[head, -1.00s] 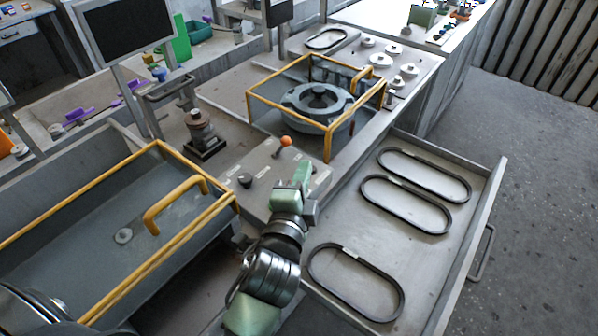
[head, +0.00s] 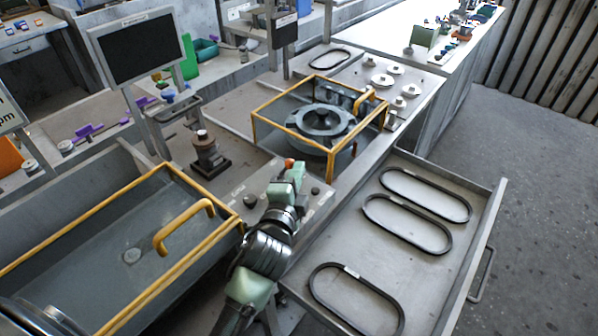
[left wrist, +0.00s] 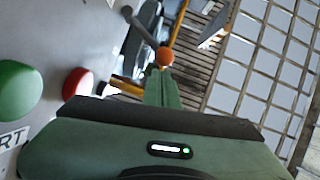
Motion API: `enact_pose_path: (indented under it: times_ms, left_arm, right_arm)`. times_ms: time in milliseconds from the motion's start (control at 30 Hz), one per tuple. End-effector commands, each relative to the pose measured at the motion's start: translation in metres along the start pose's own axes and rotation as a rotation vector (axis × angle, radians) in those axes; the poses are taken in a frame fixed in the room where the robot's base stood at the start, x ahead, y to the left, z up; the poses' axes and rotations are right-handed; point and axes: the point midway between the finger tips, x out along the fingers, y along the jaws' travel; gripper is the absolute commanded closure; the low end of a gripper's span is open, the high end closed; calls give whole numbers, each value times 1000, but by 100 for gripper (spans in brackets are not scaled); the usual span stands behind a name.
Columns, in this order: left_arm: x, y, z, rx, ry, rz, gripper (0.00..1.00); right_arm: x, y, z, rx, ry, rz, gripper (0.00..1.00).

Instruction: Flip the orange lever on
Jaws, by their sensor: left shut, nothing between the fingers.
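The lever has a grey rod and an orange ball knob (head: 289,163) on the control panel in the head view. In the left wrist view its orange knob (left wrist: 165,57) is just beyond my fingertips, with the rod running up and left from it. My left gripper (head: 297,168) is shut and empty, right beside the knob. In the left wrist view the shut green fingers (left wrist: 161,76) point at the knob, their tips overlapping its lower edge. I cannot tell whether they touch. The lever's base is hidden by my gripper in the head view.
A green button (left wrist: 16,90) and a red button (left wrist: 78,82) are on the panel left of the fingers. A yellow-framed housing (head: 258,128) stands behind the lever. An open drawer (head: 440,270) with black belts is at right, a yellow-edged lid (head: 110,208) at left.

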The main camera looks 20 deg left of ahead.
Motion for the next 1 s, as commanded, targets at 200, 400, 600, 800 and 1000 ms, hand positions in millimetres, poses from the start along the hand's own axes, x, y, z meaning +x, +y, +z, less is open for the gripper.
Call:
enact_pose_path:
  times_ms: [200, 400, 600, 800, 1000]
  left_arm:
    - [1, -9, 2, -37, 0, 18, 100]
    - [3, -15, 6, -112, -1, 53, 100]
    - [4, -11, 8, -125, -1, 58, 100]
    - [4, -12, 8, -124, -2, 58, 100]
    - [6, -32, 6, -123, -1, 57, 100]
  right_arm:
    - [-17, 0, -2, 0, 0, 0, 64]
    - [-39, 1, -4, 0, 1, 0, 64]
    - [-36, 0, -4, -1, 1, 0, 64]
    - [-38, 1, -5, -1, 3, 0, 64]
    - [-57, 1, -9, -1, 5, 0, 64]
